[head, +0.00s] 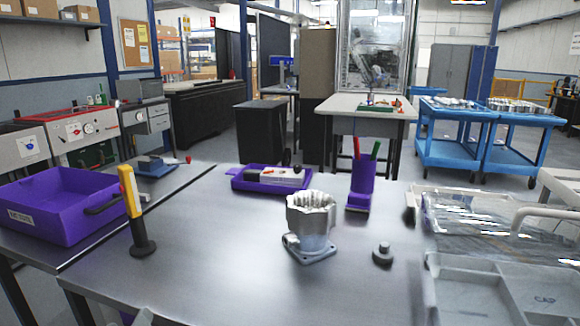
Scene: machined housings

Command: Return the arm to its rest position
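Neither of my grippers can be made out in the head view. A small pale shape at the bottom edge, left of centre, is cut off and too little shows to tell what it is. A silver machined housing (311,226) with a scalloped open top and a square flange stands upright on the metal table (215,265). Nothing is touching it. A small dark grey knobbed part (382,254) stands to its right.
A yellow-and-black upright tool (133,212) stands at the left beside a purple bin (62,207). A purple tray (270,180) and purple pen holder (360,186) are behind the housing. Clear-covered grey trays (490,285) fill the right. The front middle is clear.

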